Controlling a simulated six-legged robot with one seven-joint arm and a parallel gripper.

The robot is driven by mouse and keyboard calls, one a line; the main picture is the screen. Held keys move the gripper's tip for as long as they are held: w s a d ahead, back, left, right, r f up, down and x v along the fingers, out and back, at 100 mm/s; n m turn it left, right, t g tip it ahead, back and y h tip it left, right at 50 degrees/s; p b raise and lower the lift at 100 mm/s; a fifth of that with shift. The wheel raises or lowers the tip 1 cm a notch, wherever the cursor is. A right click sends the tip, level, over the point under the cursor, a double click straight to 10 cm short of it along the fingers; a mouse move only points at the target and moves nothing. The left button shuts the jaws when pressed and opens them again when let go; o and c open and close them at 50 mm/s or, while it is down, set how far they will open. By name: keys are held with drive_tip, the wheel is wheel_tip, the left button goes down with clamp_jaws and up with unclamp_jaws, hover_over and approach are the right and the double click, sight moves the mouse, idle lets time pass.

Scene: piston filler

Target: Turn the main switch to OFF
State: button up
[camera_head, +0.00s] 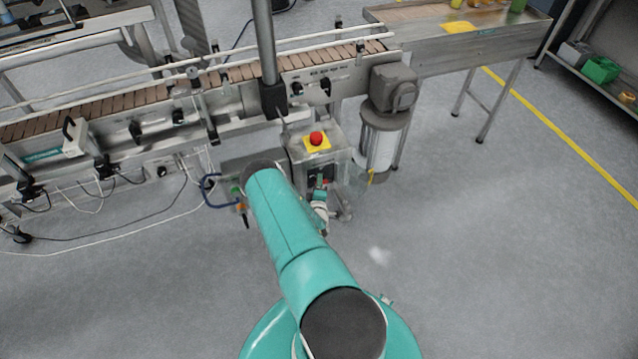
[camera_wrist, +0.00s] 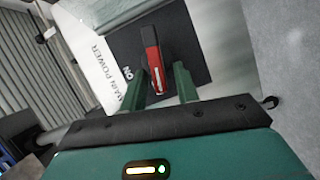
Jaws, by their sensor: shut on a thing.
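The main switch is a red handle (camera_wrist: 152,52) on a black square plate (camera_wrist: 188,42) in the wrist view. The handle runs nearly up and down in the picture, with a white mark at its lower end.
A red emergency stop button on a yellow base (camera_head: 317,140) sits on top of the control box. A conveyor (camera_head: 150,95) runs behind, with a motor (camera_head: 392,90) to the right of the box. Cables hang at the left.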

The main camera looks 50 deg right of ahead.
drive_tip(key=shift+f+n+h, duration=0.2)
drive_tip(key=shift+n+h, duration=0.1)
drive_tip(key=shift+n, duration=0.7)
drive_tip(key=o, duration=1)
drive_tip(key=shift+c, duration=0.2)
drive_tip(key=v, duration=1.4)
drive_tip(key=shift+f, duration=0.25)
drive_tip(key=shift+d, duration=0.15)
